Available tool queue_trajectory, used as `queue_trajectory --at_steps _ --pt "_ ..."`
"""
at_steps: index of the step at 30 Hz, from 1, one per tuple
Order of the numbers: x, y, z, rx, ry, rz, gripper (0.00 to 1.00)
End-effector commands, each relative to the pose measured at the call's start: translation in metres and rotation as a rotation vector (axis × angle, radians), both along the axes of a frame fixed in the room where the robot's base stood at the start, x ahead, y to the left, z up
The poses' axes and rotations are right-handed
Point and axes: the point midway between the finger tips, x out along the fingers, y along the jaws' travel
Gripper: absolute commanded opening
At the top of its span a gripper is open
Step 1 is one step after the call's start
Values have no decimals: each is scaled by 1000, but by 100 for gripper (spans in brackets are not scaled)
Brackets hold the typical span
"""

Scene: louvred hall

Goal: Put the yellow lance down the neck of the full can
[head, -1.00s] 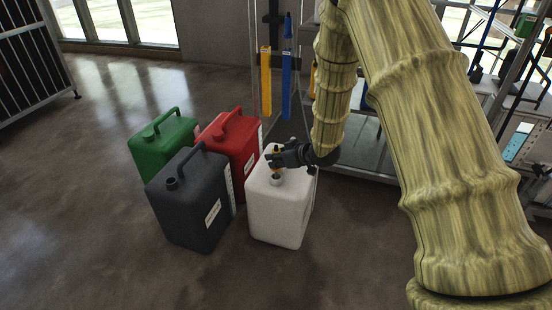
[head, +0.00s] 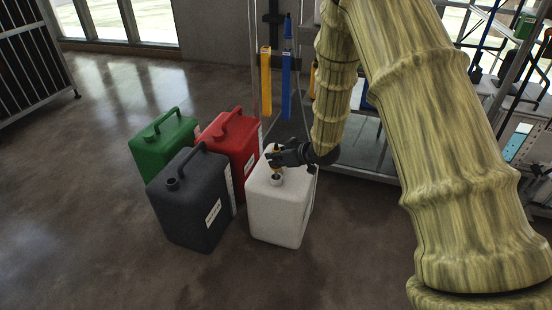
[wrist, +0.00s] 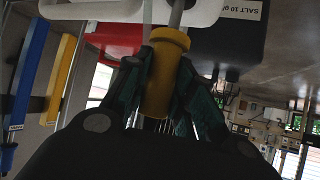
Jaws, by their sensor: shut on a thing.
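My gripper (head: 275,158) is shut on the yellow lance (wrist: 165,75), around its yellow grip. It also shows in the wrist view (wrist: 160,95). The lance's thin grey rod runs away from the grip toward the white can. In the head view the lance (head: 276,149) stands about upright over the white can (head: 278,215), close above its open neck (head: 277,181). I cannot tell whether the rod's tip is inside the neck. The cans are opaque, so their fill is hidden.
A dark grey can (head: 190,205), a red can (head: 232,145) and a green can (head: 160,143) stand close by on the left. A yellow holder (head: 266,82) and a blue one (head: 286,85) hang on the rack behind. Open floor lies at left and front.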

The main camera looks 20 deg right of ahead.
Motion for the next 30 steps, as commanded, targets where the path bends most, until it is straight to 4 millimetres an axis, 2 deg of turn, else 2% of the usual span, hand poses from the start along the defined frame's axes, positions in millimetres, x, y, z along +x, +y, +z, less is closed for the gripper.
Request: queue_trajectory --at_steps 3,30 --pt "0 0 16 1 -1 0 0" --pt "0 0 97 1 -2 0 0"
